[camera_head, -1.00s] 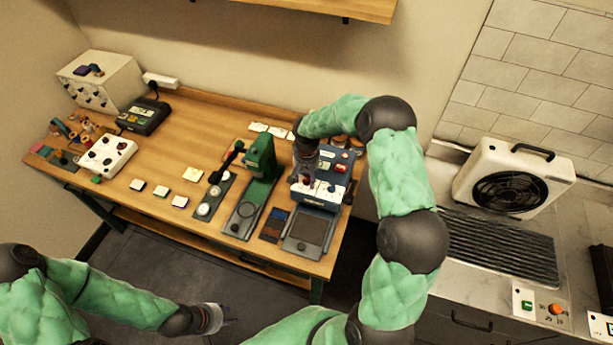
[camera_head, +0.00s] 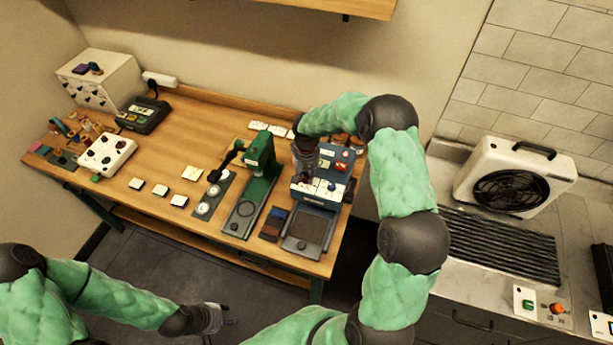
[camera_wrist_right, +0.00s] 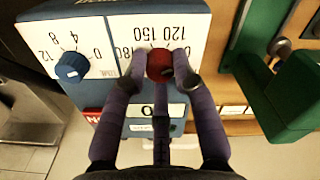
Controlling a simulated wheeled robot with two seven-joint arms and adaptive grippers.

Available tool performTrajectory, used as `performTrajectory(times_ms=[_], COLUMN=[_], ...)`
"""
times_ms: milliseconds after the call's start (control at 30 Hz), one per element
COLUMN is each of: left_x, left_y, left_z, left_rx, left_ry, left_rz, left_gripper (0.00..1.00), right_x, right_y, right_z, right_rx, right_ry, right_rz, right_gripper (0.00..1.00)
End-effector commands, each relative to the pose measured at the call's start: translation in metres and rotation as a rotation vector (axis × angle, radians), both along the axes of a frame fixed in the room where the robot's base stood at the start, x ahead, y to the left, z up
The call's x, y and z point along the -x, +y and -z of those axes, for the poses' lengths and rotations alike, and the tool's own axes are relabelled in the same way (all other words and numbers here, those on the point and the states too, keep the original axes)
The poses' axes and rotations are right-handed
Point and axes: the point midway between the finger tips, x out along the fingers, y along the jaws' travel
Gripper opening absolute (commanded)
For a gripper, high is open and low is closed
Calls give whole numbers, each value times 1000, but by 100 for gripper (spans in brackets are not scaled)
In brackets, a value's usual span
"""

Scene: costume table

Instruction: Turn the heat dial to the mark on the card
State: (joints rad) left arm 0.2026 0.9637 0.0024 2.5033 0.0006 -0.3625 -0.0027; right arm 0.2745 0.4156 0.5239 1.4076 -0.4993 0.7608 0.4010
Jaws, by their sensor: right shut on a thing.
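The blue heat press (camera_head: 342,163) stands at the right end of the wooden table. Its white panel carries the red heat dial (camera_wrist_right: 159,62), with printed numbers such as 120, 150 and 180, upside down in the right wrist view. My right gripper (camera_wrist_right: 160,70) is shut on the red dial, its fingers around it and covering part of the scale. In the head view my right gripper (camera_head: 305,172) hides the dial. My left gripper (camera_head: 222,319) hangs off the table's front; its jaws are too small to read. Pale cards (camera_head: 192,173) lie on the table; no mark is legible.
A blue dial (camera_wrist_right: 71,67) sits beside the red one on the panel. A green press (camera_head: 262,160) stands close to the left of the heat press. A white box with several knobs (camera_head: 108,154) is further left. A fan unit (camera_head: 515,180) is on the right counter.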

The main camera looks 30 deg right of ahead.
Motion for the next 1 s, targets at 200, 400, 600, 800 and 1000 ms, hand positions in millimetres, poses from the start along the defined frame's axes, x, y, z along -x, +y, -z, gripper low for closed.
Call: performTrajectory(times_ms=[200, 400, 600, 800, 1000], left_x=[0, 0, 0, 0, 0], left_y=[0, 0, 0, 0, 0], left_z=[11, 17, 22, 25, 26], left_rx=[0, 0, 0, 0, 0], left_ry=[0, 0, 0, 0, 0], left_rz=[0, 0, 0, 0, 0], left_gripper=[40, 40, 40, 40, 40], right_x=[-1, -1, 0, 0, 0], right_y=[0, 0, 0, 0, 0], right_z=[1, 1, 1, 0, 0], right_rx=[0, -1, 0, 0, 0], right_ry=[-2, -2, -1, -1, -1], right_rz=[-189, -380, -571, -761, -951], right_gripper=[0, 0, 0, 0, 0])
